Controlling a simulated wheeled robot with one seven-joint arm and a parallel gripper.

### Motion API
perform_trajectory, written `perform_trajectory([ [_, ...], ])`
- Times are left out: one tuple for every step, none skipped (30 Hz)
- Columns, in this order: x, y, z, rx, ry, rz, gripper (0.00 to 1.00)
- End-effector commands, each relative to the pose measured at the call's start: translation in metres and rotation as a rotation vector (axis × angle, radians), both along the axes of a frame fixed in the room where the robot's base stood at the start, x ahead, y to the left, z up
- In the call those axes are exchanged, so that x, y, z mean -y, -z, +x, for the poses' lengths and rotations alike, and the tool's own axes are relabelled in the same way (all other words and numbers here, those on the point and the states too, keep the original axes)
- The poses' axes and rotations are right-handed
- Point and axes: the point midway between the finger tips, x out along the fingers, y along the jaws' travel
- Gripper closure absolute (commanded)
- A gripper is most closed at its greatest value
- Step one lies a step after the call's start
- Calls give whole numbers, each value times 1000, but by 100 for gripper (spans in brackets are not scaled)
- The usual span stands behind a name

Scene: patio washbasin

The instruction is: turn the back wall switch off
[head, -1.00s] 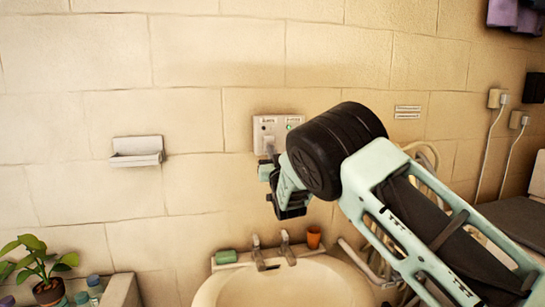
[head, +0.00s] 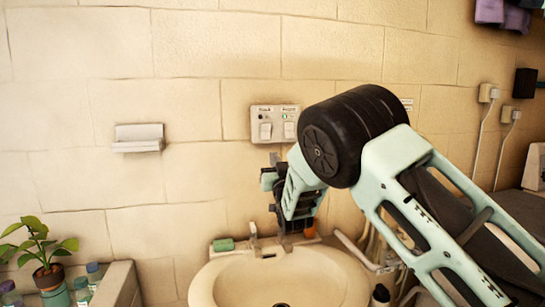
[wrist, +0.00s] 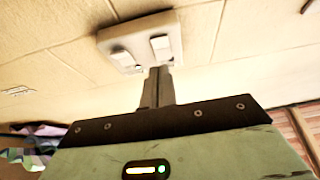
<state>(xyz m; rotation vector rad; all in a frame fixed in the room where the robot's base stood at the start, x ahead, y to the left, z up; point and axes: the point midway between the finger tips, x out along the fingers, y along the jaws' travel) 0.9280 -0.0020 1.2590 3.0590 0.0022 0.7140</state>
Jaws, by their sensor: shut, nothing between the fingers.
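A pale switch plate (head: 276,110) is fixed to the back wall in the head view. It carries a left rocker (head: 265,131) and a right rocker (head: 289,130), both in plain sight there. My gripper (head: 274,158) is shut and empty, with its fingertips a little below the plate. In the wrist view, the shut fingers (wrist: 160,72) point toward the plate (wrist: 122,38) and overlap its lower edge near one rocker. I cannot tell from this whether they touch it. The rocker positions are too small to read surely.
A washbasin (head: 225,287) with taps (head: 254,240) lies below my gripper. A green soap (head: 223,244) and an orange cup (head: 310,229) sit at its back. A soap dish (head: 138,138) is on the wall to the left. A potted plant (head: 45,250) stands lower left.

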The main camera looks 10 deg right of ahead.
Motion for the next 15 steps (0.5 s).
perform_trajectory([
  [0, 10, -6, -1, 0, 1, 100],
  [0, 13, -10, -1, 0, 0, 100],
  [0, 17, -13, -1, 0, 0, 100],
  [0, 19, -16, -1, 0, 0, 100],
  [0, 21, -18, -1, 0, 0, 100],
  [0, 23, -21, 0, 0, 1, 100],
  [0, 24, -22, 0, 0, 1, 100],
  [0, 24, -24, 0, 0, 1, 100],
  [0, 25, -25, 0, 0, 1, 100],
  [0, 26, -26, 0, 0, 1, 100],
  [0, 26, -26, 0, 0, 1, 100],
  [0, 25, -26, 1, 0, 1, 100],
  [0, 25, -26, 1, 0, 1, 100],
  [0, 25, -26, 1, 0, 1, 100],
  [0, 25, -26, 1, 0, 1, 100],
])
